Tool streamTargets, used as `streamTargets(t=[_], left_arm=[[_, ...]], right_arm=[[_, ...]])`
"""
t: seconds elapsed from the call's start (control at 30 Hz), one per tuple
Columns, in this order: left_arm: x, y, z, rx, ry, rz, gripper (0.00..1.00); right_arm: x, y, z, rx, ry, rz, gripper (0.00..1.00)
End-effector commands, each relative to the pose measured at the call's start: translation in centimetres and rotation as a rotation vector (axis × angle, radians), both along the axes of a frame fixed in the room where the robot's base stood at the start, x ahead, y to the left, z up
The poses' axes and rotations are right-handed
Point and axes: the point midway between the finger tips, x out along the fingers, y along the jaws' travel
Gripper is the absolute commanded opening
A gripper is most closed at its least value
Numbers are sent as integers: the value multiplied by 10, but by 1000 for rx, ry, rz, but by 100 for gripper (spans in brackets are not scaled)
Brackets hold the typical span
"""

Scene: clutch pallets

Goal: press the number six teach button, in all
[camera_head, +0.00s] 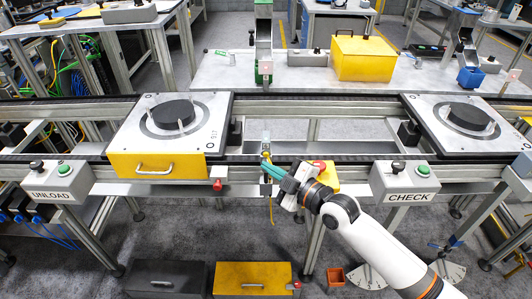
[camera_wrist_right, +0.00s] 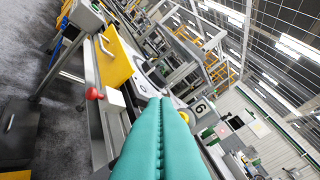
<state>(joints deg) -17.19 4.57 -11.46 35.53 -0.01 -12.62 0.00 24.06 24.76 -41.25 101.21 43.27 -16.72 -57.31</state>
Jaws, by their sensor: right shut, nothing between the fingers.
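My right gripper (camera_head: 268,168) reaches in from the lower right in the head view. Its teal fingers are shut and empty, with the tips at a small upright device (camera_head: 266,147) with a yellow part at the front edge of the conveyor. I cannot tell whether they touch it. In the right wrist view the closed fingers (camera_wrist_right: 163,103) fill the lower middle and hide what lies behind them. A plate marked 6 (camera_wrist_right: 201,108) shows just right of the fingertips, next to a yellow part. No teach button can be made out clearly. My left gripper is not in view.
An UNLOAD box (camera_head: 60,184) stands left and a CHECK box (camera_head: 402,180) right, each with a green button. Pallets with black discs (camera_head: 205,108) (camera_head: 425,110) sit on the conveyor. A red knob (camera_head: 319,165) is close to my right gripper. Yellow and dark drawers are below.

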Motion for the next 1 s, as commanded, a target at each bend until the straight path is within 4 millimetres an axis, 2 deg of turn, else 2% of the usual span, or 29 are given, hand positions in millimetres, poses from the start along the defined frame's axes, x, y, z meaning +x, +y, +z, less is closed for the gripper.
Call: streamTargets(t=[0.03, 0.1, 0.4, 1.0], left_arm=[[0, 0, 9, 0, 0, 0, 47], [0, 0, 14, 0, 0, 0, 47], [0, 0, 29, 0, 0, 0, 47], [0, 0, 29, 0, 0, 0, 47]], right_arm=[[-6, 0, 4, 0, 2, 1, 0], [-14, 0, 4, -1, 1, 1, 0], [-38, 0, 3, 1, 0, 1, 0], [-40, 0, 1, 0, -2, 0, 0]])
